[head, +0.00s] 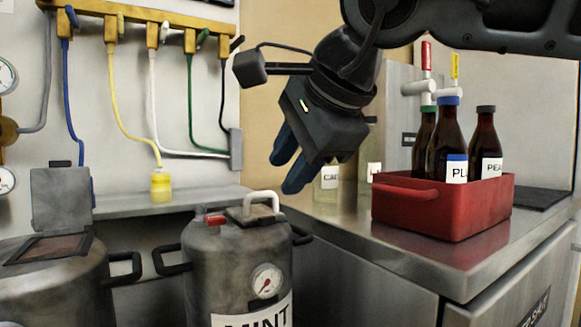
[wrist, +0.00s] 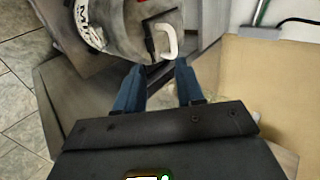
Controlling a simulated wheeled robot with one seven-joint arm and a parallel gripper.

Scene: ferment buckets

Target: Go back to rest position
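My gripper (head: 291,172) hangs in the air above and to the right of the keg labelled MINT (head: 235,270), over the near left end of the steel counter. Its two blue fingers point down and to the left. In the wrist view the fingers (wrist: 158,75) stand apart with nothing between them, so the gripper is open and empty. The keg's white handle (wrist: 167,42) shows just beyond the fingertips, apart from them as far as I can tell. The keg also has a red lever (head: 215,220) and a round gauge (head: 266,281) on its front.
A red crate (head: 440,208) with dark bottles (head: 447,140) stands on the steel counter (head: 340,228) at right. Another keg (head: 50,285) with an open lid is at left. Coloured hoses hang from a brass manifold (head: 140,17); the yellow one ends in a yellow fitting (head: 161,187).

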